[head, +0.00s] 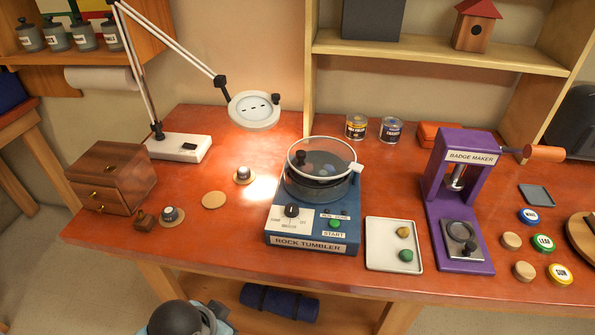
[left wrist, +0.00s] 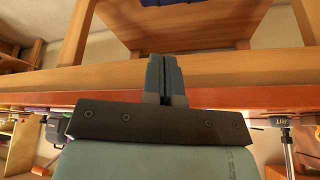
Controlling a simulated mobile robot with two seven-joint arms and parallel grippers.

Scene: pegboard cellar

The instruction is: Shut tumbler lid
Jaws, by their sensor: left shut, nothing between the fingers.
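The blue rock tumbler (head: 312,230) stands on the red-brown bench in the head view. Its grey drum (head: 318,190) sits on top. The clear round lid (head: 325,155), with a dark knob, is tilted up over the drum, with a gap at the front. Coloured stones show through it. My left gripper (left wrist: 167,62) is shut and empty in the left wrist view, close to the bench's wooden edge and away from the tumbler. In the head view only part of my left arm shows at the bottom, and its fingertips cannot be made out. My right gripper is not in view.
Coasters and a wooden drawer box (head: 112,178) are at left.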

